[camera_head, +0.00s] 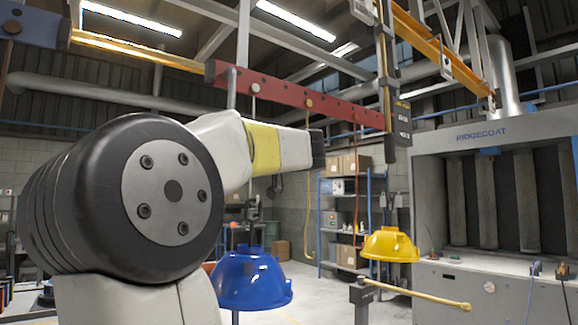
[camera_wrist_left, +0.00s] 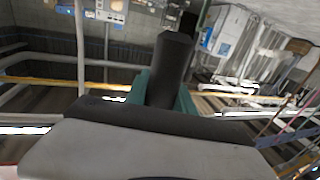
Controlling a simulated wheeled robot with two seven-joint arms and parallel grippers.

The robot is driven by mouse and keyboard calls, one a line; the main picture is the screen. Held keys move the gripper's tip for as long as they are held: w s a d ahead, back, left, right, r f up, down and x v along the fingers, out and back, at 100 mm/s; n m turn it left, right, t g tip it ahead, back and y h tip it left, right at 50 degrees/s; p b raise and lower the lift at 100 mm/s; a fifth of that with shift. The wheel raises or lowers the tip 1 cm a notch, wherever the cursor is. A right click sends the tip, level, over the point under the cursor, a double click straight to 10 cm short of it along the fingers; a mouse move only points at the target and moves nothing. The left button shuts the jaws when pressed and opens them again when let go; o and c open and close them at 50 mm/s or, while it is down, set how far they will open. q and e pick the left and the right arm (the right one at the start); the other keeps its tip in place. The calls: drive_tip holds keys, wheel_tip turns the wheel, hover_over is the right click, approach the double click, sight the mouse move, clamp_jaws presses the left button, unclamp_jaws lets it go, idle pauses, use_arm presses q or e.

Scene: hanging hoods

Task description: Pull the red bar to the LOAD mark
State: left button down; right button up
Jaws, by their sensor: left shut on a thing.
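The red bar (camera_head: 290,97) hangs from the overhead rails and slopes down to the right in the head view. Its right end is close to a dark upright post that carries a black sign (camera_head: 403,118) with small lettering, too small to read. My left arm reaches across below the bar; its hand is not clearly visible there. In the left wrist view my left gripper (camera_wrist_left: 165,95) has teal fingers shut around a dark round handle (camera_wrist_left: 172,62). What the handle joins is hidden. My right gripper is not in view.
A blue hood (camera_head: 250,281) hangs below my left arm, and a yellow hood (camera_head: 390,246) hangs further right. A grey spray booth (camera_head: 487,140) stands at the right. A yellow rod (camera_head: 415,294) sticks out low in front of it. Shelving (camera_head: 345,222) stands behind.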

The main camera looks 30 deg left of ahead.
use_arm(q)
drive_tip(key=s+a, duration=0.4)
drive_tip(key=s, duration=0.7)
drive_tip(key=s+a, duration=0.5)
drive_tip(key=s, duration=0.7)
drive_tip(key=shift+a, duration=0.25)
drive_tip(key=c, duration=1.1)
unclamp_jaws()
drive_tip(key=shift+o, duration=0.2)
drive_tip(key=s+d, duration=0.1)
drive_tip(key=d, duration=0.6)
drive_tip(key=shift+d, duration=0.35)
